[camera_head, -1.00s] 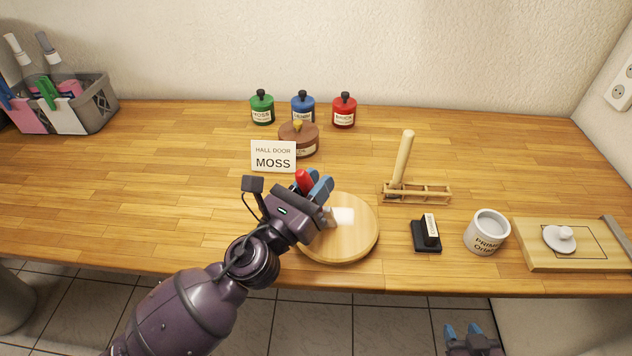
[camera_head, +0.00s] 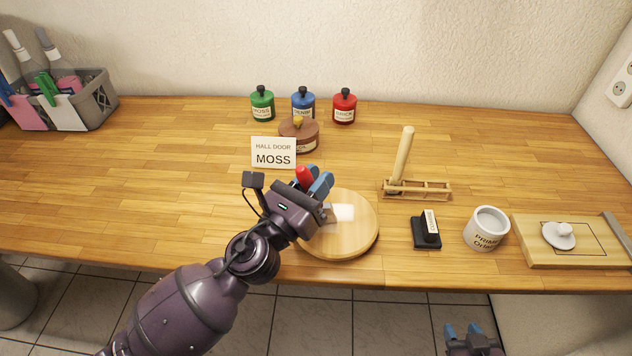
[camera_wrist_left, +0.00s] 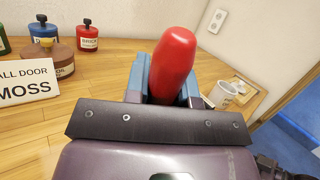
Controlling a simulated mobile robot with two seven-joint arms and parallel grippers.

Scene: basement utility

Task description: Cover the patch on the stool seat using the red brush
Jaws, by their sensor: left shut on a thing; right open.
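The stool seat (camera_head: 350,238) is a round light-wood disc lying on the counter. The patch (camera_head: 343,212) is a pale white square on it, partly hidden by the brush end. My left gripper (camera_head: 318,186) is shut on the red brush (camera_head: 304,175), whose red handle sticks up between the blue fingertips. The red handle also fills the middle of the left wrist view (camera_wrist_left: 174,65). The brush's lower end is beside or on the patch's left edge; I cannot tell if it touches. My right gripper (camera_head: 468,334) is open and empty, below the counter's front edge.
Behind stand green (camera_head: 262,104), blue (camera_head: 303,104) and red (camera_head: 344,106) jars, a brown pot (camera_head: 306,134) and a MOSS sign (camera_head: 273,153). To the right are a wooden rack (camera_head: 430,190), black stamp (camera_head: 426,232), PRIMER cup (camera_head: 487,230) and board (camera_head: 590,255).

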